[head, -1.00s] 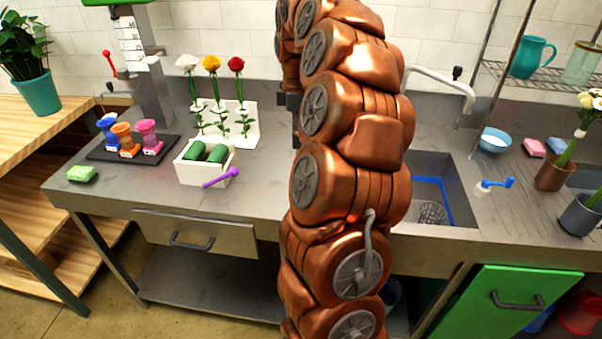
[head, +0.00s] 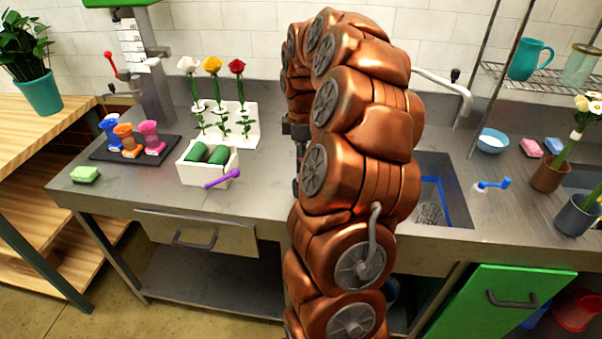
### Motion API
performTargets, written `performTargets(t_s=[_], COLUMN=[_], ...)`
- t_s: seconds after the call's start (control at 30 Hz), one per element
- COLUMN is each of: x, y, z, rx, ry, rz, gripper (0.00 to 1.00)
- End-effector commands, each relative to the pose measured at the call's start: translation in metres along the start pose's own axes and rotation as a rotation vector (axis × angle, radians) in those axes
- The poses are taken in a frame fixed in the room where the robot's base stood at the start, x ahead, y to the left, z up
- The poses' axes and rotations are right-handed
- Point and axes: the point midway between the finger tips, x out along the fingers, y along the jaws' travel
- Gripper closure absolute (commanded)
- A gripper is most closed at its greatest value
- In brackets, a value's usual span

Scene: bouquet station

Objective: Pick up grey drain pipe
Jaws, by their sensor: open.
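I cannot make out a grey drain pipe in the head view. My copper-coloured arm covers the middle of the scene, including part of the counter and the left part of the sink (head: 447,212). My gripper (head: 297,182) is the dark part hanging down at the left side of the arm, above the counter and right of the flower stand. It is open, and its fingers are partly hidden behind the arm. I see nothing between them.
A white flower stand (head: 247,138), a white box (head: 207,176) with green rolls and a purple tool (head: 222,179) stand left of the arm. A blue-handled item (head: 493,185) lies right of the sink. A green cabinet door (head: 510,305) is at lower right.

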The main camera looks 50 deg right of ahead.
Motion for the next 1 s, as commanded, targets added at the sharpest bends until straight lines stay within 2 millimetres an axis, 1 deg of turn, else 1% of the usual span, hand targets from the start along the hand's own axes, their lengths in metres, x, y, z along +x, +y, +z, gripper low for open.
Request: performTargets(t_s=[0.13,0.7,1.0], x=[-0.0001,-0.0003,-0.0004], y=[0.0001,0.0,-0.0001], z=[0.0001,-0.0002,-0.0003], rx=[0.0,0.0,0.0], ry=[0.0,0.0,0.0], rz=[0.0,0.0,0.0], gripper=[0.41,1.0,1.0])
